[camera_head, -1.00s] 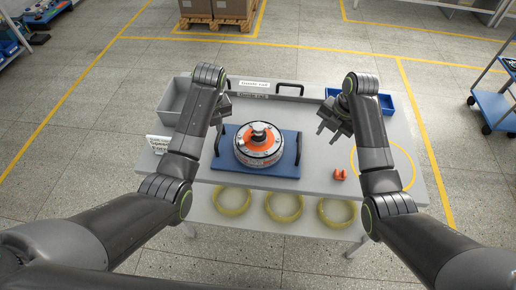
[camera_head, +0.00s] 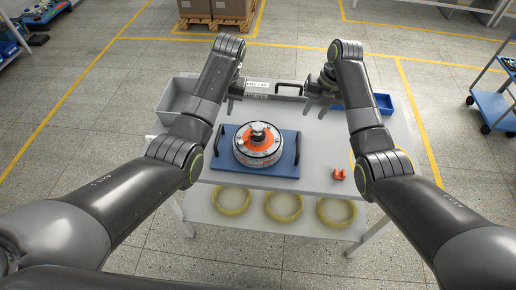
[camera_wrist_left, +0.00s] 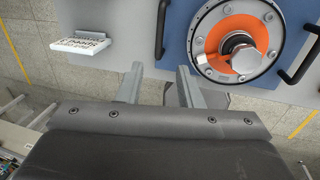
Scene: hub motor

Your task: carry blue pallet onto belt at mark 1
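The blue pallet (camera_head: 285,168) lies flat on the grey table, with a black handle on its left and right sides. A round motor with an orange face (camera_head: 258,145) sits on it. In the left wrist view the pallet (camera_wrist_left: 178,35) and motor (camera_wrist_left: 238,48) are beyond the fingers, with one handle (camera_wrist_left: 161,28) near. My left gripper (camera_head: 233,98) is open and empty, behind the pallet's left part in the head view. My right gripper (camera_head: 317,105) is apart from the pallet, behind and right of it, and looks open and empty. I cannot make out the belt or mark 1.
A grey bin (camera_head: 177,100) and a blue bin (camera_head: 383,103) stand at the table's back corners, with a labelled rail between them. Small orange parts (camera_head: 339,173) lie right of the pallet. Yellow rings (camera_head: 284,207) lie on the lower shelf. A white card (camera_wrist_left: 84,46) shows in the wrist view.

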